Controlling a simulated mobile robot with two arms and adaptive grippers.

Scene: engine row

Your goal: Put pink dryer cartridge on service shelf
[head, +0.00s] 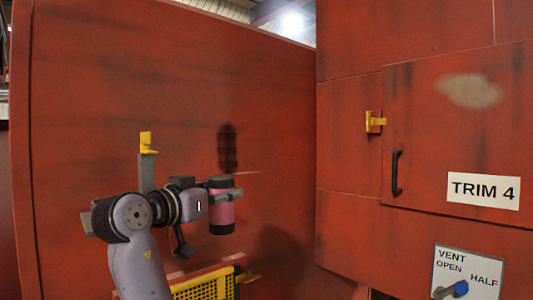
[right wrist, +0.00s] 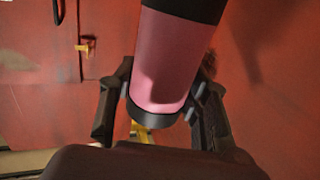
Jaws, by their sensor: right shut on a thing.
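The pink dryer cartridge (head: 222,212) is a pink cylinder with dark end caps, held upright in the head view. My right gripper (head: 226,196) is shut on it, with a finger across its side. In the right wrist view the cartridge (right wrist: 165,62) stands between the two fingers of my right gripper (right wrist: 163,105). A yellow perforated shelf (head: 205,287) with a red frame is low in the head view, below the cartridge. The cartridge is above it and apart from it. I cannot tell for sure that this is the service shelf. My left gripper does not show.
A red wall panel (head: 110,80) stands behind the arm. At right is a red cabinet door with a black handle (head: 397,173), a yellow latch (head: 375,122) and a "TRIM 4" label (head: 483,190). A vent plate with a blue-tipped lever (head: 460,289) is below.

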